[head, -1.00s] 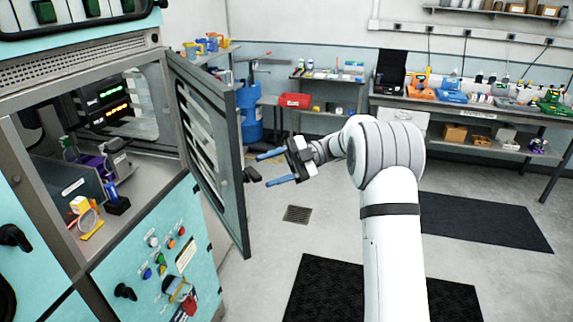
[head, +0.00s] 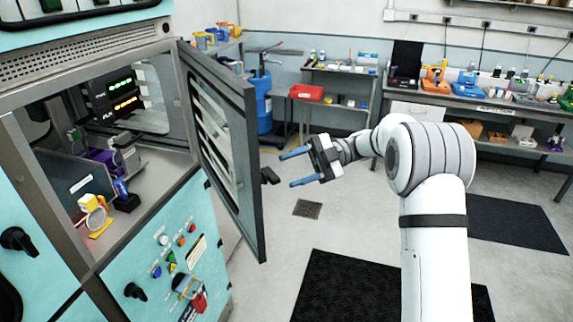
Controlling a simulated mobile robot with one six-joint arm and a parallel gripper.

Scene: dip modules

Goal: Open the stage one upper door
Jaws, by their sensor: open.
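The upper door (head: 223,145) of the teal machine stands swung wide open, hinged at the right side of the compartment opening. Its slatted inner face is toward the opening, and a black handle (head: 270,176) juts out past its free edge. My gripper (head: 295,168) is to the right of the door, with its two blue fingers spread apart and nothing between them. The fingers point left toward the door and look apart from the handle. The open compartment (head: 150,172) shows small items and lit green and orange displays inside.
Below the opening is a teal panel with knobs, buttons and a red padlock (head: 199,301). A blue barrel (head: 255,100), a shelf with a red bin (head: 306,93) and a long workbench (head: 480,105) stand behind. Black mats (head: 345,290) lie on the otherwise clear floor.

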